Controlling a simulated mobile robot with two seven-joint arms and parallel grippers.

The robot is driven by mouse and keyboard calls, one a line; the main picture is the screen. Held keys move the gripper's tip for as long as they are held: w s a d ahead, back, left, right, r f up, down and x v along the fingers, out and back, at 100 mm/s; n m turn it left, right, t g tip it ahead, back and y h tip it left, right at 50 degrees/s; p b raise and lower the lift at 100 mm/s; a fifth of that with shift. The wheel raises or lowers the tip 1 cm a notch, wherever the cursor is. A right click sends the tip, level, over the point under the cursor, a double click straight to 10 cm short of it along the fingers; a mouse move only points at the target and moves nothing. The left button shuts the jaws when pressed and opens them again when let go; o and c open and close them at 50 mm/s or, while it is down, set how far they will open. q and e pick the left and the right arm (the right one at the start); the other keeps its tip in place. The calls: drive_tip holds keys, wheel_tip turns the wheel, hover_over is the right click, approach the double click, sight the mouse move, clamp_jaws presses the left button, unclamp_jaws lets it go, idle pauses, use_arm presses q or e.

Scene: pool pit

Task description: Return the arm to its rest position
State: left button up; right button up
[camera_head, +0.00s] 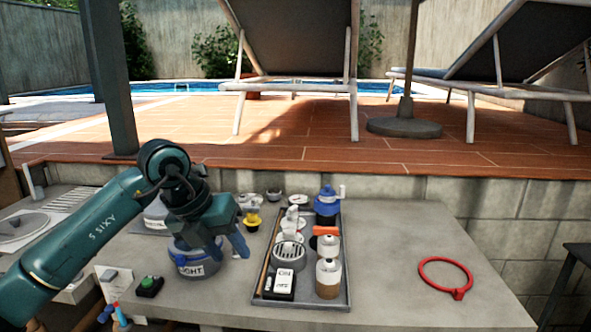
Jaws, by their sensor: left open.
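My left arm comes in from the left side of the head view, bent at a raised joint. Its gripper (229,248) points downward with its fingers apart, over the right part of a round blue-grey container marked with letters ending in "IGHT" (190,268). The gripper and wrist hide part of that container, and I cannot tell whether the fingers touch it. I see nothing between the fingers. My right gripper is not in view.
A grey tray (342,297) holds several bottles, a blue-topped container (327,203) and a black-and-white box (281,284). A red ring (446,262) lies on the clear right part of the counter (395,250). A black-green item (149,287) lies front left. Block walls back the counter.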

use_arm(q)
drive_tip(key=s+d+f+n+g+h+p, duration=0.15)
drive_tip(key=s+d+n+h, duration=0.25)
drive_tip(key=s+d+h, duration=0.95)
drive_tip(key=w+a+f+n+t+y+p, duration=0.1)
drive_tip(key=a+f+n+t+y, duration=0.6)
drive_tip(key=n, duration=0.5)
drive_tip(key=w+a+f+n+t+y+p, duration=0.15)
drive_tip(key=a+f+n+t, duration=0.35)
drive_tip(key=n+t, duration=0.6)
drive_tip(key=s+a+f+n+g+y, duration=0.2)
drive_tip(key=s+f+n+g, duration=0.2)
drive_tip(key=s+f, duration=0.2)
drive_tip(key=s+a+f+n+g+y, duration=0.1)
drive_tip(key=s+f+n+g+y, duration=0.2)
drive_tip(key=s+f, duration=0.4)
wheel_tip(320, 180, down, 2)
drive_tip(key=shift+a+f+n+g, duration=0.15)
drive_tip(key=shift+a+n+g, duration=0.25)
drive_tip(key=shift+g, duration=0.45)
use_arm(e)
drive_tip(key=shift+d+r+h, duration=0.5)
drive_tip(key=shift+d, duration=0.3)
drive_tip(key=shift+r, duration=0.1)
